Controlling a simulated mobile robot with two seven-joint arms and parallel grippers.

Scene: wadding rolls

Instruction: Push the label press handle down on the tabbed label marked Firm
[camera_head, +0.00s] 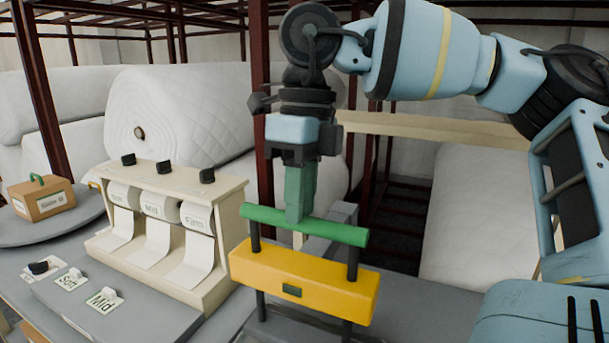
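The label press has a yellow block (303,283) on dark posts, with a green bar handle (345,234) across the top. My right gripper (297,215) points straight down, its green fingers close together with no gap visible. Their tips meet the middle of the handle; whether they press on it is unclear. The tabbed label marked Firm is not seen; the space under the yellow block is hidden. A roll in the dispenser reads Firm (195,219). My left gripper is not in view.
The cream dispenser (222,271) with several label rolls stands left of the press. Tabbed labels marked Soft (71,281) and Mid (103,300) lie on the grey surface at lower left. A brown box (42,201) sits on a round grey stand. White wadding rolls (180,110) fill racks behind.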

